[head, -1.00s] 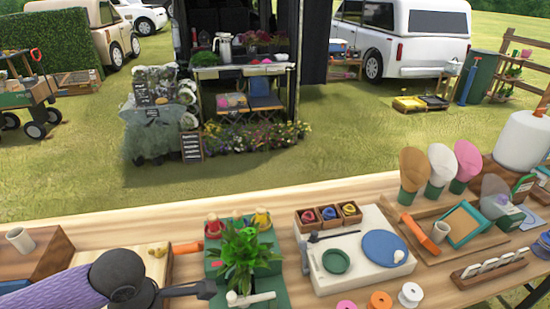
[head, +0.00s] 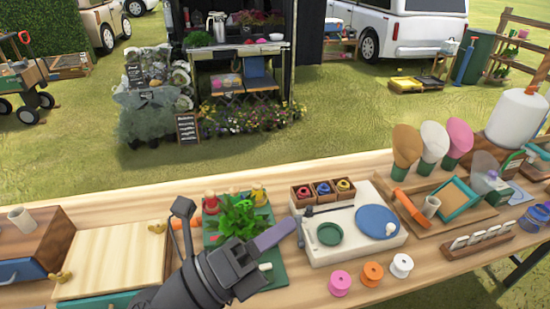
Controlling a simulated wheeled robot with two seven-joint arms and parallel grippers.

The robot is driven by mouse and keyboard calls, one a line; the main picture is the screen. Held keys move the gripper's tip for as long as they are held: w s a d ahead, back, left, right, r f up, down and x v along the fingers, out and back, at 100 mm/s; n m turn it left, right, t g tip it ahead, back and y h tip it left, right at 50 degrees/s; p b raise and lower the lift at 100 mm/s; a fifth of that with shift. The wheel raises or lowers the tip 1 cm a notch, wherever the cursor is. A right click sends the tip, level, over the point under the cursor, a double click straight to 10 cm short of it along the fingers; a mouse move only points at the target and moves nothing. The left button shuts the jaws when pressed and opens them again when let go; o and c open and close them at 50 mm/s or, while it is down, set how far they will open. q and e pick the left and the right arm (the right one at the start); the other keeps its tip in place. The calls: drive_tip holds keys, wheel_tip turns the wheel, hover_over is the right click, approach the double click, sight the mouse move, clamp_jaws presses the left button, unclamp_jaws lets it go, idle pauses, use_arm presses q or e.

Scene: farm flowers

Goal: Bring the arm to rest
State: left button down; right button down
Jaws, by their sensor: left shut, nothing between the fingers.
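My left arm, dark grey, comes in from the bottom edge left of the middle. Its gripper (head: 290,228) points up and to the right, with slim purplish fingers shut together and nothing held. The fingers show in front of the green tray (head: 280,273), and their tip appears near the dark lever at the left edge of the white board. I cannot tell whether the tip touches anything. A dark bracket on my wrist sticks up beside the tray. The arm hides part of the tray. My right gripper is out of view.
A leafy green plant (head: 240,215) stands close behind my fingers. The white board (head: 355,255) carries a blue disc (head: 377,221) and a green dish (head: 330,233). Pink (head: 340,283), orange (head: 372,274) and white (head: 401,265) spools lie in front. A wooden box (head: 110,262) is left of my arm.

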use_arm(q)
drive_tip(key=w+a+n+t+y, duration=0.4)
drive_tip(key=a+n+t+y, duration=0.4)
drive_tip(key=n, duration=0.7)
drive_tip(key=s+a+f+n+g+y, duration=0.2)
drive_tip(key=a+f+n+g+y, duration=0.4)
drive_tip(key=f+n+y, duration=0.55)
drive_tip(key=s+a+f+n+g+h, duration=0.1)
drive_tip(key=s+f+n+g+h, duration=0.1)
drive_tip(key=s+f+n+g, duration=0.8)
drive_tip(key=s+f+m+g+b, duration=0.1)
drive_tip(key=s+f+m+b, duration=0.15)
drive_tip(key=f, duration=0.95)
drive_tip(key=s+f+m+b, duration=0.1)
drive_tip(key=s+f+b, duration=0.25)
drive_tip(key=f, duration=0.95)
drive_tip(key=s+a+f+g+b, duration=0.1)
drive_tip(key=s+a+f+b, duration=0.1)
drive_tip(key=s+f, duration=1.1)
drive_tip(key=shift+s+a+f+m+y+b, duration=0.35)
drive_tip(key=shift+s+a+y, duration=0.1)
drive_tip(key=shift+s+a, duration=0.15)
drive_tip(key=shift+w+a, duration=0.1)
